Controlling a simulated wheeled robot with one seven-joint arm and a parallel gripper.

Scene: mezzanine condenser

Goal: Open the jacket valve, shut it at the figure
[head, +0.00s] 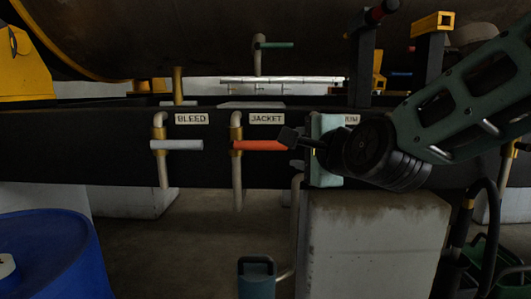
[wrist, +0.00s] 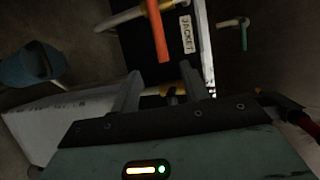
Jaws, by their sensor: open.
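The jacket valve has an orange lever (head: 258,145) lying level across its vertical pipe (head: 237,185), under the JACKET label (head: 266,118). In the wrist view the orange lever (wrist: 157,32) hangs ahead of the fingers, with the JACKET label (wrist: 187,34) beside it. My gripper (head: 292,150) is just right of the lever's free end in the head view. In the wrist view my gripper (wrist: 163,80) has its two fingers spread, with nothing held between them. The lever looks just beyond the fingertips; I cannot tell whether they touch. No readable figure shows.
The bleed valve's grey lever (head: 177,144) is to the left, under the BLEED label (head: 191,119). A blue-grey container (head: 256,277) stands below. A concrete block (head: 372,235) and blue drum (head: 50,250) flank the floor.

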